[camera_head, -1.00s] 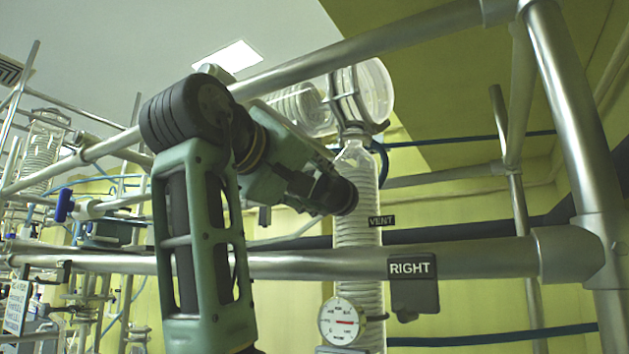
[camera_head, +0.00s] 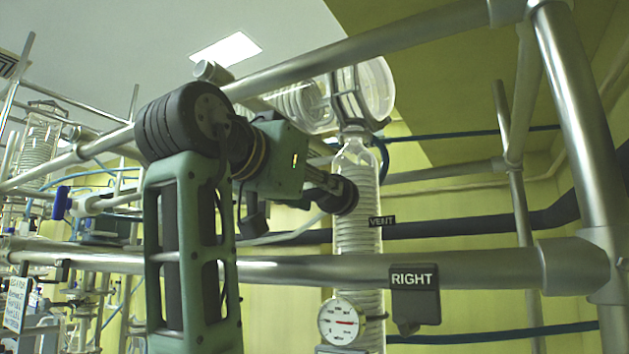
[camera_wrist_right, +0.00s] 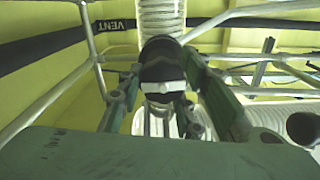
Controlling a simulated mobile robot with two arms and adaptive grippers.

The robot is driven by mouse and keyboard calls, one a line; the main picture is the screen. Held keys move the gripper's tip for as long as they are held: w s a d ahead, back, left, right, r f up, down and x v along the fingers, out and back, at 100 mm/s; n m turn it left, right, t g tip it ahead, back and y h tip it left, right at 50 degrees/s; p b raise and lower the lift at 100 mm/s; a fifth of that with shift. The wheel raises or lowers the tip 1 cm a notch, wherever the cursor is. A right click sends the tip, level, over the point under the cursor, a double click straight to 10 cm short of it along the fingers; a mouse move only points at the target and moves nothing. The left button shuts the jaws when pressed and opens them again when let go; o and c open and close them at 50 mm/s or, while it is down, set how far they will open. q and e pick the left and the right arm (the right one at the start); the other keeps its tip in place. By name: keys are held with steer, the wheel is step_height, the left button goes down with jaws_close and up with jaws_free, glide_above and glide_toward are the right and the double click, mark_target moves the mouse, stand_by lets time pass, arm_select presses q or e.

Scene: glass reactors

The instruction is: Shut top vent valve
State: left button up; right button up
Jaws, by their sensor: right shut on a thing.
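The vent valve shows as a black round knob (camera_head: 345,197) in front of the upright coiled glass column (camera_head: 358,235), left of the VENT label (camera_head: 382,221). My right gripper (camera_head: 330,188) reaches it from the left in the head view, and its fingers are partly hidden by the wrist. In the wrist view the dark knob (camera_wrist_right: 162,58) with a white band sits between the two fingers of my right gripper (camera_wrist_right: 163,92), which are shut on it. Whether the valve is open or shut I cannot tell. My left gripper is not in view.
Metal frame rails run close by: a horizontal rail (camera_head: 470,264) below the gripper and a slanted one (camera_head: 400,42) above. A RIGHT sign (camera_head: 414,290) hangs from the lower rail. A dial gauge (camera_head: 341,321) sits on the column's lower part. Glassware stands at far left.

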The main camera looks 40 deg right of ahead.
steer(key=m, duration=0.4)
steer(key=shift+r+m, duration=0.1)
steer(key=shift+m, duration=0.2)
steer(key=m, duration=0.4)
steer(key=shift+f+m, duration=0.2)
steer(key=shift+m, duration=0.1)
steer(key=m, duration=0.3)
steer(key=shift+w+f+m, duration=0.1)
steer(key=shift+m, duration=0.2)
steer(key=m, duration=0.4)
steer(key=shift+w+f, duration=0.1)
steer(key=shift+f, duration=0.05)
steer(key=m, duration=0.4)
steer(key=shift+w, duration=0.1)
steer(key=m, duration=0.3)
steer(key=shift+a+f+m, duration=0.1)
steer(key=shift+m, duration=0.3)
steer(key=m, duration=0.3)
steer(key=shift+w, duration=0.1)
steer(key=shift+m, duration=2.2)
